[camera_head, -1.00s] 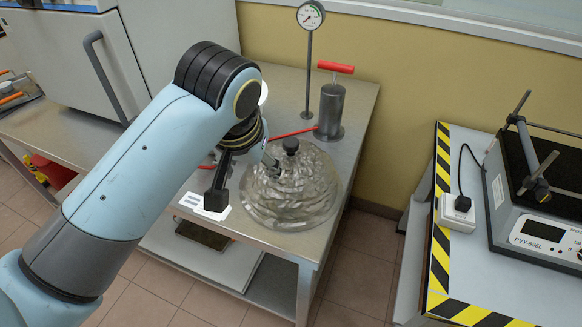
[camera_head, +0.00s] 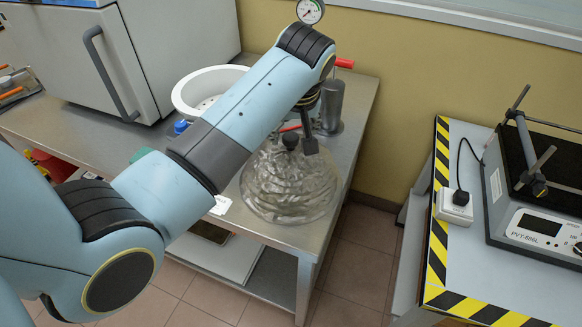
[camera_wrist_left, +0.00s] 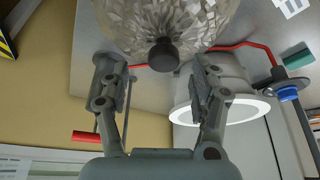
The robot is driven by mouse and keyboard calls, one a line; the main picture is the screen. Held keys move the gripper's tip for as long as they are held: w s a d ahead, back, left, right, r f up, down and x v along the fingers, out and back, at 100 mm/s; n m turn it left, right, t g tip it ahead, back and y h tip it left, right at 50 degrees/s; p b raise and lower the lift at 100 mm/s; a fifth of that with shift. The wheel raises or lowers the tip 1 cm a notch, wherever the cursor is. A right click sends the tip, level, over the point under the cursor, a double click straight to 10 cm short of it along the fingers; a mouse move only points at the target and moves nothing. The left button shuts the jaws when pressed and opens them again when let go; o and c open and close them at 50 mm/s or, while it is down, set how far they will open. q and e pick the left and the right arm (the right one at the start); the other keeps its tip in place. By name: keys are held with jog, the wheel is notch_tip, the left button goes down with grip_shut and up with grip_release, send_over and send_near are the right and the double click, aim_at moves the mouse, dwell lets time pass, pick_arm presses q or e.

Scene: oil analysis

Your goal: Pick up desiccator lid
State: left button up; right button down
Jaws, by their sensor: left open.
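The desiccator lid (camera_head: 288,190) is a clear, faceted glass dome with a black knob (camera_head: 290,141) on top, on the metal table. My left gripper (camera_head: 308,132) is at the top of the dome, partly hidden by my arm in the head view. In the left wrist view the gripper (camera_wrist_left: 160,82) is open, with its fingers spread apart and pointing toward the dome (camera_wrist_left: 165,20). The knob (camera_wrist_left: 163,55) shows between and just beyond the fingertips, not held. My right gripper is not in view.
A pump with a red handle (camera_head: 331,108) stands behind the dome, with a gauge (camera_head: 310,11) near it. A white bowl (camera_head: 190,92) is to the left. A red hose (camera_wrist_left: 235,46) runs near the dome. A striped table (camera_head: 436,245) with an instrument stands right, across a gap.

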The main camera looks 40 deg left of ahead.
aim_at(291, 136)
pick_arm(q)
jog(key=x, duration=0.4)
jog(key=shift+s+a, duration=0.1)
jog(key=shift+s, duration=0.1)
grip_shut()
jog(key=shift+r, duration=0.1)
